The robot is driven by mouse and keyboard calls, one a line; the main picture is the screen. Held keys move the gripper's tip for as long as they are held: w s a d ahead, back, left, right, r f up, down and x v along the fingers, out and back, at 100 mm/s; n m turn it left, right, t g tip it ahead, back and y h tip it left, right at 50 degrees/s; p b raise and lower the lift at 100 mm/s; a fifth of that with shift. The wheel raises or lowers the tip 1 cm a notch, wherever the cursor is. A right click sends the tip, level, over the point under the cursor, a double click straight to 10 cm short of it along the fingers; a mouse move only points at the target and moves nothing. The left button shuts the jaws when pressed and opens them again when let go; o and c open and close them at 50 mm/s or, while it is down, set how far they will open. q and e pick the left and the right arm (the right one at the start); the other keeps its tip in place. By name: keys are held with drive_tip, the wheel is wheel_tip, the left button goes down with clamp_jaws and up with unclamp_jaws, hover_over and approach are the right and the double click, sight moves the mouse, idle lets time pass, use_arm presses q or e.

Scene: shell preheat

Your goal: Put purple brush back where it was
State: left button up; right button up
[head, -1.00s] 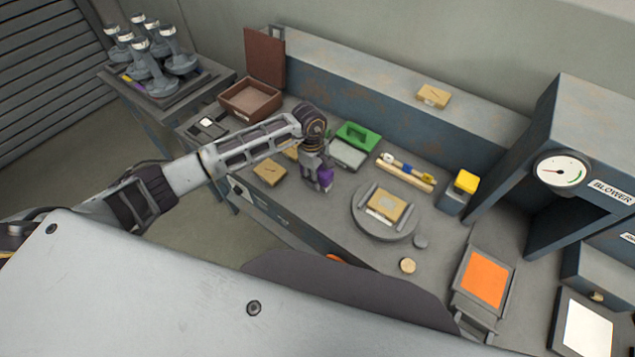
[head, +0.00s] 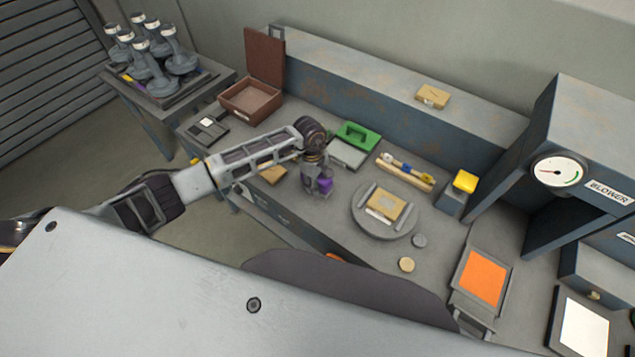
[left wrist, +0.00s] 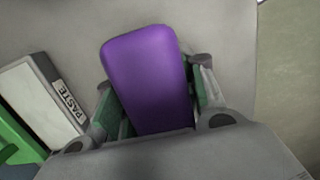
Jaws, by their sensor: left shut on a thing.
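The purple brush (left wrist: 150,75) fills the middle of the left wrist view, between the two fingers of my left gripper (left wrist: 155,110). In the head view the purple brush (head: 325,185) shows at the fingertips of my left gripper (head: 317,188), over the workbench left of the round plate. The gripper is shut on it. Whether the brush touches the bench top is hard to tell. My right gripper is not in view.
A grey tray labelled PASTE (left wrist: 42,100) with a green lid (head: 358,135) lies behind the gripper. A wooden rack (head: 405,172), round plate (head: 366,222), brown open box (head: 250,98) and tan block (head: 273,174) stand around. The blower (head: 590,150) is at right.

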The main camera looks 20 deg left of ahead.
use_arm(q)
drive_tip(key=shift+f, duration=0.15)
drive_tip(key=o, duration=1)
drive_tip(key=shift+r, duration=0.2)
drive_tip(key=r, duration=0.3)
drive_tip(key=a+r+b, duration=0.1)
drive_tip(key=r, duration=0.6)
drive_tip(key=shift+w+a+r+b, duration=0.15)
drive_tip(key=shift+w+r+b, duration=0.15)
drive_tip(key=shift+b, duration=0.05)
drive_tip(key=shift+r, duration=0.6)
